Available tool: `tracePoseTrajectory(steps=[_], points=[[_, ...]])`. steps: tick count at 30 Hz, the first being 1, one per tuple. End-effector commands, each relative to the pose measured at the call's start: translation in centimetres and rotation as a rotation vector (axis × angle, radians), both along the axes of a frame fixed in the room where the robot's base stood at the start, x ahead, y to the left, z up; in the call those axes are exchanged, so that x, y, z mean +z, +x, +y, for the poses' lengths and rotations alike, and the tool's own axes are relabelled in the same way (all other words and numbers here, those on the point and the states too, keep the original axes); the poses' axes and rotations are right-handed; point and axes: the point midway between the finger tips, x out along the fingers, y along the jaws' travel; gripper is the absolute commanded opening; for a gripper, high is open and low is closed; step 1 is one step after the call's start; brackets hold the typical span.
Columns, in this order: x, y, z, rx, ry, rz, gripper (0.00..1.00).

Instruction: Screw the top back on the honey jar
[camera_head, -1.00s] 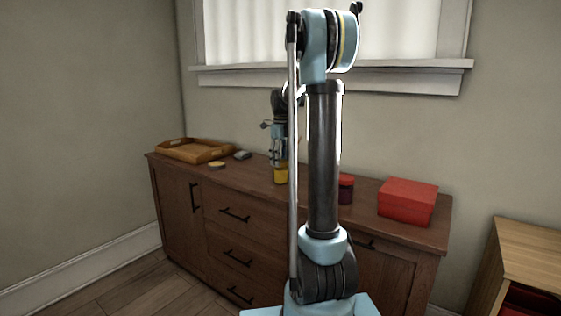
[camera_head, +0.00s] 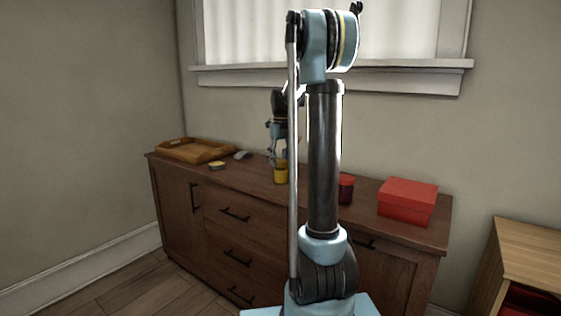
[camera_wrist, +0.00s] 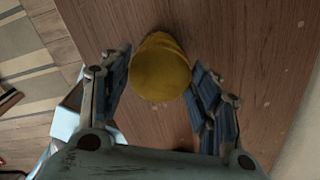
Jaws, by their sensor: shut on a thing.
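The yellow honey jar (camera_head: 281,174) stands upright on the wooden cabinet, left of my arm's column. My gripper (camera_head: 277,160) is over it with its fingers at the jar's upper part. In the wrist view, my gripper (camera_wrist: 163,82) has its blue-grey finger pads on either side of the rounded yellow shape of the jar (camera_wrist: 160,70), and is shut on it. I cannot make out a seam between top and jar, nor whether the pads bear on the top or on the body.
The cabinet (camera_head: 250,190) also bears a wooden tray (camera_head: 190,151), a small yellow and dark block (camera_head: 217,166), a grey item (camera_head: 242,155), a dark red jar (camera_head: 346,188) partly behind my arm, and a red box (camera_head: 408,201). The wall and window stand behind.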

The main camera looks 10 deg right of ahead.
Motion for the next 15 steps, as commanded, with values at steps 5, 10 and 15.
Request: tracePoseTrajectory(steps=[5,10,15], points=[[-0.01,0.01,0.0,-0.001,0.0,0.0,0.46],[0.0,0.01,0.0,0.0,0.0,0.0,0.8],[0.0,0.01,-0.01,0.001,0.0,0.0,0.8]])
